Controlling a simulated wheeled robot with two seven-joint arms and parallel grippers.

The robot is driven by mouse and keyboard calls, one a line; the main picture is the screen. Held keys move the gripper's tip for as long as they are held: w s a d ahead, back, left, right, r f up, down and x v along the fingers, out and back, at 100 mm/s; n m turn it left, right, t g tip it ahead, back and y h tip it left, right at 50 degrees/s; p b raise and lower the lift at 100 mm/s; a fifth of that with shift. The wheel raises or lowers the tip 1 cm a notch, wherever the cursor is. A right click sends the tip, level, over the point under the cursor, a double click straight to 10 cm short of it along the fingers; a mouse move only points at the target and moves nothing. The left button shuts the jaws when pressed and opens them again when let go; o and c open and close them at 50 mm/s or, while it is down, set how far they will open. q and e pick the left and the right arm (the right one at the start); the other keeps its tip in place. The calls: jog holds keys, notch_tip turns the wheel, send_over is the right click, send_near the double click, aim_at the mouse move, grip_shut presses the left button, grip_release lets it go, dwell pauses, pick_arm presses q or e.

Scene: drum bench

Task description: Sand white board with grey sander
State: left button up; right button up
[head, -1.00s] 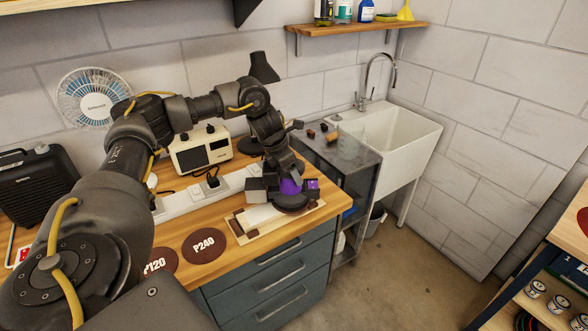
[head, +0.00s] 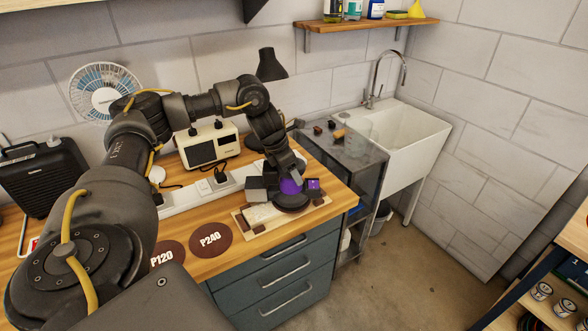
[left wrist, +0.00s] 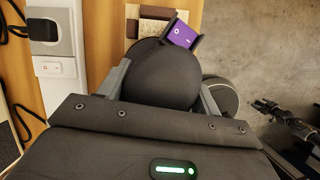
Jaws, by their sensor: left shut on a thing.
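The sander (head: 291,201) has a dark round body with purple parts. It sits over the right part of the white board (head: 262,213), hiding that part; I cannot tell whether it touches. The board lies in a pale wooden holder (head: 240,222) with brown blocks. My left gripper (head: 287,178) is shut on the sander from above. In the left wrist view my left gripper (left wrist: 160,92) has a finger on each side of the sander's dark dome (left wrist: 160,75). A dark gripper-like part (left wrist: 270,106), probably my right gripper, shows at the right there; its jaws are unclear.
Sanding discs marked P120 (head: 163,257) and P240 (head: 211,239) lie left of the holder. A white power strip (head: 182,199) and a cream device (head: 209,149) stand behind. A grey cabinet (head: 358,165) and sink (head: 412,145) are to the right.

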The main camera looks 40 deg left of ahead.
aim_at(270, 176)
pick_arm(q)
jog(key=shift+s+a+r, duration=0.1)
jog(key=shift+s+a, duration=0.2)
jog(key=shift+s, duration=0.45)
jog(key=shift+s+a, duration=0.3)
jog(key=shift+s, duration=0.45)
jog(key=shift+s, duration=0.2)
jog(key=shift+s+a, duration=0.2)
jog(key=shift+s, duration=0.55)
jog(key=shift+s+a, duration=0.2)
jog(key=shift+s, duration=0.7)
jog(key=shift+s+a, duration=0.35)
jog(key=shift+s, duration=0.5)
jog(key=shift+s+a, duration=0.3)
jog(key=shift+s, duration=0.7)
jog(key=shift+w, duration=0.2)
